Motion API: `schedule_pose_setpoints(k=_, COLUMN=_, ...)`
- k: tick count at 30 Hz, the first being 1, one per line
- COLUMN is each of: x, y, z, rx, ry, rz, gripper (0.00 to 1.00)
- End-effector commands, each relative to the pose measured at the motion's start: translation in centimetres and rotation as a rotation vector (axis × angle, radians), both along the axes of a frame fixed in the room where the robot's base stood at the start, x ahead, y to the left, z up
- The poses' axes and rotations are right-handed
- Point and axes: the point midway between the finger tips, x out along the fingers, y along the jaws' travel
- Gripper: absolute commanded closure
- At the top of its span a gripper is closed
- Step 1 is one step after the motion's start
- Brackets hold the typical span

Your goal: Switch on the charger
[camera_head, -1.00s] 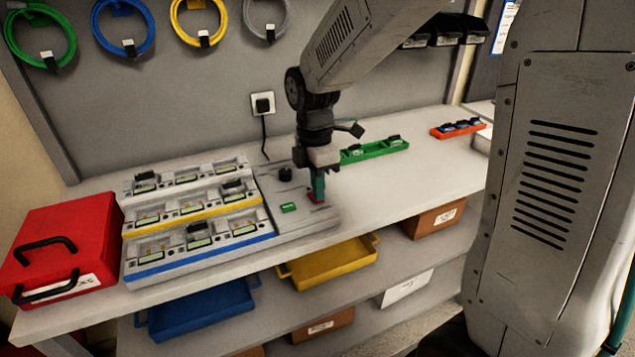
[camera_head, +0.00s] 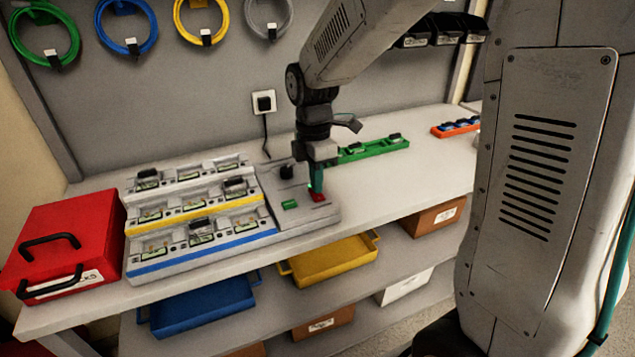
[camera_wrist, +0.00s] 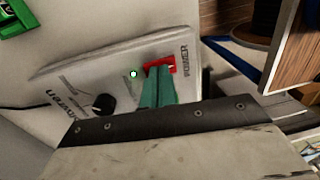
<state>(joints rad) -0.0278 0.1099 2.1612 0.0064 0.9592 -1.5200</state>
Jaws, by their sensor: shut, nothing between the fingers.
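The charger (camera_head: 262,228) is a grey stepped unit on the bench, with several bays trimmed white, yellow and blue. Its control panel (camera_wrist: 100,65) has a black knob (camera_wrist: 103,104), a POWER label and a red power switch (camera_wrist: 168,63). A small lamp (camera_wrist: 133,74) beside the switch glows green; a green glow also shows in the head view. My gripper (camera_head: 316,192) points down at the switch, its teal fingers (camera_wrist: 158,88) shut together and empty. The fingertips are at the switch and hide part of it; I cannot tell if they press it.
A green tray (camera_head: 375,149) and an orange-red tray (camera_head: 458,128) stand behind and right of my gripper. A red case (camera_head: 70,235) is left of the charger. A plug (camera_head: 265,102) with a cable is in the wall socket. The bench's front right is clear.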

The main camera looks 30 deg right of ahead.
Motion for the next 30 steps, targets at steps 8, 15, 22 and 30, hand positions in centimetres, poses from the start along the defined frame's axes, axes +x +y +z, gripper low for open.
schedule_pose_setpoints(k=8, x=0.0, y=0.0, z=0.1, rx=0.000, ry=-0.001, rz=0.000, gripper=1.00)
schedule_pose_setpoints(k=15, x=-0.2, y=0.2, z=3.3, rx=0.000, ry=-0.005, rz=0.004, gripper=1.00)
schedule_pose_setpoints(k=22, x=-0.8, y=0.4, z=8.7, rx=0.000, ry=-0.006, rz=0.005, gripper=1.00)
schedule_pose_setpoints(k=30, x=-1.4, y=0.4, z=13.0, rx=0.000, ry=-0.002, rz=0.006, gripper=1.00)
